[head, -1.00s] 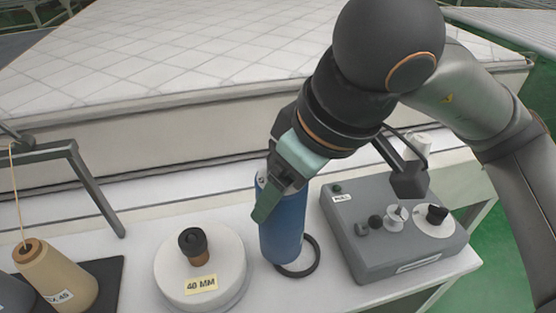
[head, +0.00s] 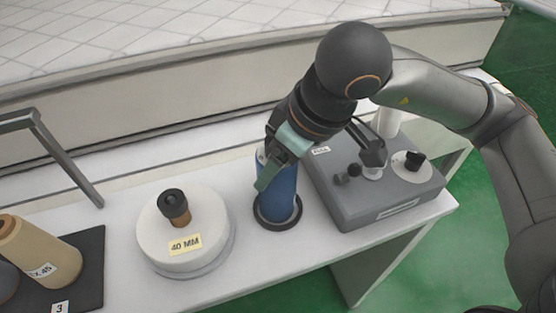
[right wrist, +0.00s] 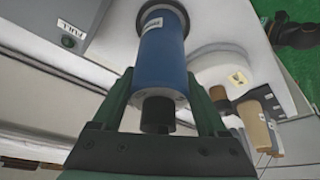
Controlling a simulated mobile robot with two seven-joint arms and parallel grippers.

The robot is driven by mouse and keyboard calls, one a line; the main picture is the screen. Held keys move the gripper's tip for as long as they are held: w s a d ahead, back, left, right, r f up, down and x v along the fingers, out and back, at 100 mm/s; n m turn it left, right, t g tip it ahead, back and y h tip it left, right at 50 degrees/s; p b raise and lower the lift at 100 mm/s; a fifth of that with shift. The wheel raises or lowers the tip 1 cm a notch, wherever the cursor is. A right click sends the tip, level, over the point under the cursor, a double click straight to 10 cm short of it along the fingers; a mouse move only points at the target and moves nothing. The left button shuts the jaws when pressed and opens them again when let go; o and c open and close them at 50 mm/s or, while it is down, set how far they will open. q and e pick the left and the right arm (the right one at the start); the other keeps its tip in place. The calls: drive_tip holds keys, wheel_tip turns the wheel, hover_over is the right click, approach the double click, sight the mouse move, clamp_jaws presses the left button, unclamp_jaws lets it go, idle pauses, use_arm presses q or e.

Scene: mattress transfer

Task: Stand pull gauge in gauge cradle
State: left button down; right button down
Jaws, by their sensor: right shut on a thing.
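The blue cylindrical pull gauge (head: 279,192) stands about upright on the white table. Its lower end is inside the black ring of the gauge cradle (head: 279,227); I cannot tell whether it bears fully on the bottom. My right gripper (head: 270,168), with green fingers, is shut on the gauge's upper part. In the right wrist view the gauge (right wrist: 162,60) runs away from between the fingers, its dark cap near the palm and the black ring (right wrist: 164,8) around its far end. My left gripper is not in view.
A grey box (head: 370,200) with knobs stands close right of the gauge. A white round block labelled 40 MM (head: 185,243) is to the left. A tan cone spool (head: 40,250) on a dark mat and a grey bracket (head: 65,150) are farther left. A quilted mattress (head: 200,50) lies behind.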

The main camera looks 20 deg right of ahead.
drive_tip(key=shift+f, duration=0.1)
unclamp_jaws()
drive_tip(key=p+v, duration=0.1)
drive_tip(key=v, duration=1.1)
